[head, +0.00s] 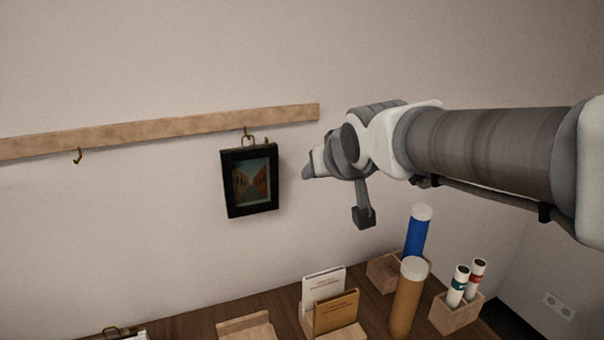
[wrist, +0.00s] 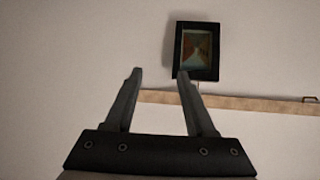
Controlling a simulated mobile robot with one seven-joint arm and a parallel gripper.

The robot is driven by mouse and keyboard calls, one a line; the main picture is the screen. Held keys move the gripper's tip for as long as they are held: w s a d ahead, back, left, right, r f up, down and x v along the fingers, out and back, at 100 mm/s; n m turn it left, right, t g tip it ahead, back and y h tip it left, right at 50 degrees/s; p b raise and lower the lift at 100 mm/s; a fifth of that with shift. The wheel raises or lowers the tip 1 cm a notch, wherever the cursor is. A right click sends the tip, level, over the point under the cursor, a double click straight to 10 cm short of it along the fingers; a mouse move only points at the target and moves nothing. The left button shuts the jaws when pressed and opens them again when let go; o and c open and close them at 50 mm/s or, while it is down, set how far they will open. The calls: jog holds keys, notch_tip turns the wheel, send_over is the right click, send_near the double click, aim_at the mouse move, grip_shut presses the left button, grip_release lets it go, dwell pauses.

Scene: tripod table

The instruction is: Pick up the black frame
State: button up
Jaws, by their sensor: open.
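The black frame (head: 231,195) holds a small picture of a street or canal. It hangs by a ring from a hook on the wooden rail, flat or nearly flat to the wall. In the wrist view the black frame (wrist: 207,74) shows upside down, beyond the right fingertip. My gripper (wrist: 160,72) is open, with nothing between its two fingers. In the head view my arm's end is to the right of the frame and apart from it; the fingers are hard to make out there.
The wooden rail (head: 160,131) runs along the wall, with an empty hook (head: 77,156) at left. Below, a table (head: 285,325) carries wooden holders, two booklets (head: 335,314), a blue tube (head: 417,236), a brown tube (head: 407,300) and two small white tubes (head: 459,285). The wall around the frame is clear.

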aim_at(249, 139)
jog(key=w+a+r+n+t+y+p, duration=0.1)
jog(key=w+a+r, duration=0.15)
jog(key=a, duration=0.35)
jog(key=w+a+r+n+y, duration=0.1)
jog(key=w+a+r+y, duration=0.1)
jog(key=w+a, duration=0.25)
jog(key=shift+a+p+x, duration=0.15)
jog(key=shift+p+x, duration=1.35)
jog(key=shift+x, duration=2.65)
jog(key=shift+a+p+x, duration=0.15)
jog(key=shift+p+x, duration=1.3)
jog(key=shift+x, duration=2.75)
jog(key=shift+s, duration=0.2)
grip_shut()
jog(key=shift+r, duration=0.1)
